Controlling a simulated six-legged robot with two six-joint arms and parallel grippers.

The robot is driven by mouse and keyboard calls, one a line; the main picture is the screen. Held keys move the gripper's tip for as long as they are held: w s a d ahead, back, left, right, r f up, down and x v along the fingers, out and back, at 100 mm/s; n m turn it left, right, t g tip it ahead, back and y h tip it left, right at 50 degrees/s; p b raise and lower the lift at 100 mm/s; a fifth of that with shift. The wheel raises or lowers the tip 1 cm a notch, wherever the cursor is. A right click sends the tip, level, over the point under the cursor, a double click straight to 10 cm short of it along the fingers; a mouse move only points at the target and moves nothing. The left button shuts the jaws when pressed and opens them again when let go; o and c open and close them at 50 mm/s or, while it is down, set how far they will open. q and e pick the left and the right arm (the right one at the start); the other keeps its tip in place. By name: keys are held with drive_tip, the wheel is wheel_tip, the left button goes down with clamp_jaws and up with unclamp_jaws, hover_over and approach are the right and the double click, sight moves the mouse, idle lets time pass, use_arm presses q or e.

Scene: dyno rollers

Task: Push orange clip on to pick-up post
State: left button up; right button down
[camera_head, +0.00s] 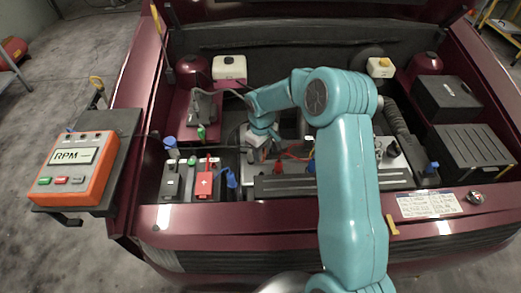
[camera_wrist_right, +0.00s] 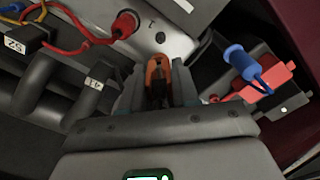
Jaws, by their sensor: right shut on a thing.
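My right arm reaches into the engine bay from the front, and its gripper (camera_head: 258,142) is low over the engine, partly hidden by its own wrist. In the right wrist view my right gripper (camera_wrist_right: 158,90) is shut on the orange clip (camera_wrist_right: 158,70), held between the fingertips. The clip's curved end faces a grey metal panel. A small dark round feature (camera_wrist_right: 160,38) sits on that panel beyond the clip, beside a mark like "1". I cannot tell whether it is the pick-up post, nor whether the clip touches anything. My left gripper is out of view.
A red boot with a red wire (camera_wrist_right: 126,23) is left of the clip. Dark hoses (camera_wrist_right: 75,85) lie close on the left. The battery's red terminal cover (camera_head: 204,184) and blue cap are nearby. An orange RPM meter (camera_head: 73,168) stands at the car's left edge.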

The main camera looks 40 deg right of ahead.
drive_tip(key=shift+s+f+b, duration=0.1)
drive_tip(key=shift+f+b, duration=0.25)
drive_tip(key=shift+f, duration=0.2)
drive_tip(key=b, duration=0.3)
hover_over(261, 173)
drive_tip(key=shift+d+f, duration=0.15)
drive_tip(key=shift+f, duration=2.4)
drive_tip(key=shift+f+b, duration=0.95)
drive_tip(key=shift+b, duration=0.2)
drive_tip(key=c, duration=0.8)
unclamp_jaws()
wheel_tip(261, 173, up, 16)
drive_tip(key=shift+r, duration=0.2)
